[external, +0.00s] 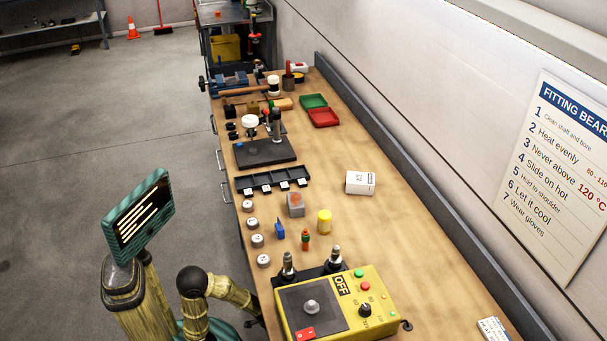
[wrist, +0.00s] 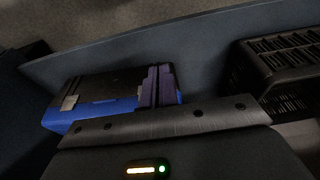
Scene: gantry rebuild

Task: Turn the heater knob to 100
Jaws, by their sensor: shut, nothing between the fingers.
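The yellow heater (external: 338,328) stands at the near end of the bench in the external view. Its black knob (external: 365,310) is on the right part of the top face. The sign on the heater reads OFF. The knob's exact pointing is too small to tell. A green button and a red button sit beside the sign, and a red switch is at the near edge. My gripper shows in the wrist view (wrist: 158,84), its dark fingers shut and empty. It is away from the heater, which that view does not show. I cannot make out the gripper in the external view.
Two dark upright tools (external: 288,264) stand behind the heater. White round parts, small coloured items and a white box (external: 360,183) lie farther along the bench. The wrist view shows a blue case (wrist: 95,108) and a dark slatted box (wrist: 285,75).

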